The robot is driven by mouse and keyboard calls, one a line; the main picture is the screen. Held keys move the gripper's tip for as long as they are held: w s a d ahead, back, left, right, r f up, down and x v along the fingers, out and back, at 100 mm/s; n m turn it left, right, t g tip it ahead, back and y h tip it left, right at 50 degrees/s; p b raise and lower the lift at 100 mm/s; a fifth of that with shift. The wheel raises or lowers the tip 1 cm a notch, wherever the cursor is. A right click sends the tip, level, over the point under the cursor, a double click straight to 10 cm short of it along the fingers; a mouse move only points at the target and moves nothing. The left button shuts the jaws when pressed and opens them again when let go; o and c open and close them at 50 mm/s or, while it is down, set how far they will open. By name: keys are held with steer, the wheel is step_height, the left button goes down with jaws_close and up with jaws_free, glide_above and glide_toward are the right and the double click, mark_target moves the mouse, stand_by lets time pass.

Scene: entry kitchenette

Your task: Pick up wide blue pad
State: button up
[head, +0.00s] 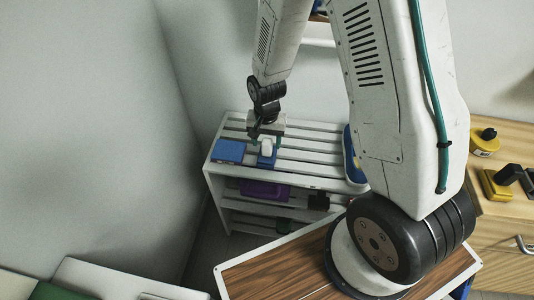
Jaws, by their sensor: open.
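A wide blue pad (229,151) lies flat on the top of the white slatted rack (310,154), near its left end. Just right of it is a narrower blue item (266,161) with a white piece (267,146) above it; I cannot tell whether the two are joined. My gripper (263,142) is open and points down over this white-and-blue item, to the right of the wide pad. The white piece is between or just behind the fingers; contact cannot be made out.
A purple box (264,190) and a dark item (318,201) are on the lower shelf. A blue item with a pale edge (352,157) at the rack's right is partly hidden by my arm. Yellow items (484,141) stand on the wooden counter (506,224). A wall borders the rack's left.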

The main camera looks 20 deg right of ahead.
step_height(320, 180, down, 4)
steer(key=shift+w+d+r, duration=0.1)
steer(key=shift+r, duration=0.1)
steer(key=c, duration=1.1)
